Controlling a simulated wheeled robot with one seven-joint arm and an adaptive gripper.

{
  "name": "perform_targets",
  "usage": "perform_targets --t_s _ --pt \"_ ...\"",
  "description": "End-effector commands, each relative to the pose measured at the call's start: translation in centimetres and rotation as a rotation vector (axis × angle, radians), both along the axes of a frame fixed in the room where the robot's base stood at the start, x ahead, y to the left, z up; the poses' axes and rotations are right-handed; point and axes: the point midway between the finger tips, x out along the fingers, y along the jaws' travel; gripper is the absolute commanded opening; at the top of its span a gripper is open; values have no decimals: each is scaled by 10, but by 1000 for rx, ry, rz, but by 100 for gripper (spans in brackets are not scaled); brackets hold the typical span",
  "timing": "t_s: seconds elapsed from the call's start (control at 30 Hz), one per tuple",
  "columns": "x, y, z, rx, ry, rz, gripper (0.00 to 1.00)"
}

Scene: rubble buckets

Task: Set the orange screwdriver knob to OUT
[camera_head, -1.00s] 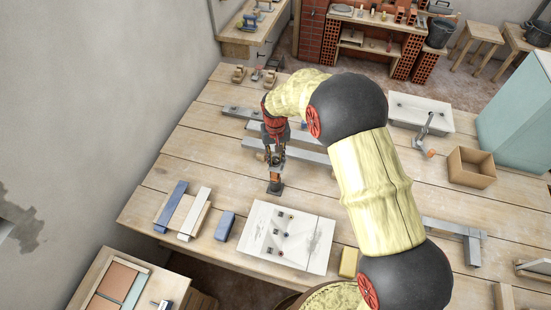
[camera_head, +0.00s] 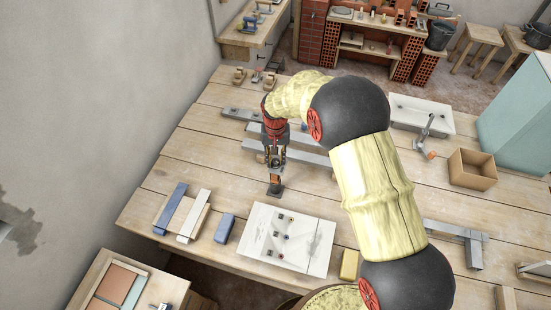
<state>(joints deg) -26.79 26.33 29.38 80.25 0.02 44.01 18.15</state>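A small orange part (camera_head: 275,179), which looks like the screwdriver knob, stands upright on a dark square base (camera_head: 274,190) on the wooden table. No OUT marking is legible at this size. My gripper (camera_head: 275,171) points down right over the orange part, its fingertips at or just above its top. I cannot tell whether the fingers touch it or how far apart they are. My gripper partly hides the upper end of the orange part.
A white panel (camera_head: 300,250) with several small knobs lies just in front. Blue and white blocks (camera_head: 225,228) lie to the left. Grey metal bars (camera_head: 310,158) lie behind my gripper. A cardboard box (camera_head: 472,170) and a white tray (camera_head: 405,105) stand to the right.

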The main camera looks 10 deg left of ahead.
Motion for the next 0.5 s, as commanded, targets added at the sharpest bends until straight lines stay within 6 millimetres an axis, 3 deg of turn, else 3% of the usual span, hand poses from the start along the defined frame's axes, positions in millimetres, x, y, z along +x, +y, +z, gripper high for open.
perform_targets --t_s 0.23,0.5 --pt "0 0 0 0 0 1 42" --pt "0 0 0 0 0 1 42"
